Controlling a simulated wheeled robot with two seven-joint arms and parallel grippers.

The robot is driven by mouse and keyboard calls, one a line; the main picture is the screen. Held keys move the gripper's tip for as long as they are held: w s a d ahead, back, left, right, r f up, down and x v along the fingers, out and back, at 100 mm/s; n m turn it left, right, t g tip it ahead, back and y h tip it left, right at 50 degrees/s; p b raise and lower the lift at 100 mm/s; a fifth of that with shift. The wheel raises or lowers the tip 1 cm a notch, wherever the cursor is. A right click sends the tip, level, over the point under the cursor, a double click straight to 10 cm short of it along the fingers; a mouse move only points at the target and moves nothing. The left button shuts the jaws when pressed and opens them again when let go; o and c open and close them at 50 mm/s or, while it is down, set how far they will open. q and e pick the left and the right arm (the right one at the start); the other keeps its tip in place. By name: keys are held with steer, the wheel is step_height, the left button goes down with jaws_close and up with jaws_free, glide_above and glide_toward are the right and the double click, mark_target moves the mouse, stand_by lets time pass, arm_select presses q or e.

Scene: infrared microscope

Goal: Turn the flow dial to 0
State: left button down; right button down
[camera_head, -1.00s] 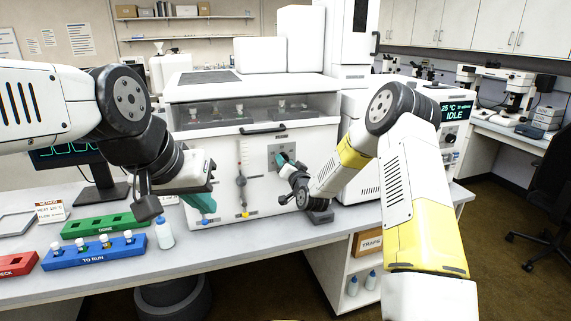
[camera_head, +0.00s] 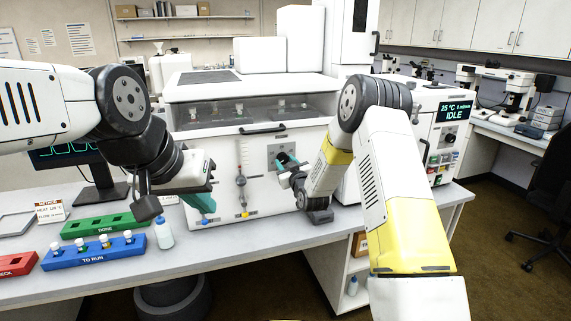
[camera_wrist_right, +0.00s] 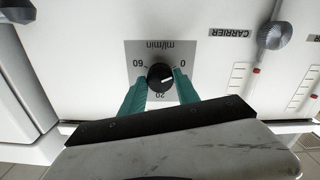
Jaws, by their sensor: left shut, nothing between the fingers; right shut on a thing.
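The flow dial (camera_wrist_right: 160,77) is a black round knob on a grey plate (camera_wrist_right: 133,50) marked ml/min, with 0, 20 and 60 around it. This view is upside down. The white pointer line points right, near the 0 mark, slightly below it in the picture. My right gripper (camera_wrist_right: 161,80) has its teal fingers on both sides of the knob and is shut on it. In the head view my right gripper (camera_head: 284,161) covers most of the dial on the white instrument's front (camera_head: 215,160). My left gripper (camera_head: 203,203) is shut and empty, left of the flow tube.
The carrier flow tube (camera_head: 241,180) with its knob stands left of the dial. A bottle (camera_head: 165,233), blue TO RUN rack (camera_head: 95,256) with vials and green DONE rack (camera_head: 104,226) are on the bench at left. A second instrument reading IDLE (camera_head: 453,112) stands right.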

steer(key=shift+f+n, duration=0.15)
steer(key=shift+n, duration=0.55)
steer(key=c, duration=0.9)
jaws_free()
steer(key=shift+s, duration=0.1)
steer(key=v, duration=0.7)
steer(key=shift+s+d, duration=0.15)
steer(key=shift+s, duration=0.15)
